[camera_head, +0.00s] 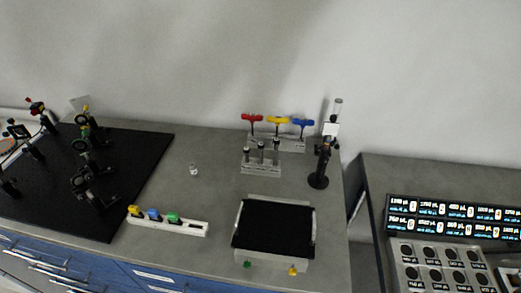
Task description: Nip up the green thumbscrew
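A small green knob (247,264) sticks out low on the left of the front face of a grey box with a black top (273,228). It looks like the green thumbscrew, but it is too small to tell how far it is screwed in. A matching yellow knob (293,270) is on the right of the same face. Another green piece (173,217) sits on a white rail (190,228) to the left, beside a blue and a yellow one. Neither of my grippers is in view.
T-handled tools in red, yellow and blue (278,120) stand in a rack behind the box. A black post stand (318,181) is at its back right. A black breadboard (140,150) with optical mounts fills the left. A control panel (455,215) is at right, past a gap.

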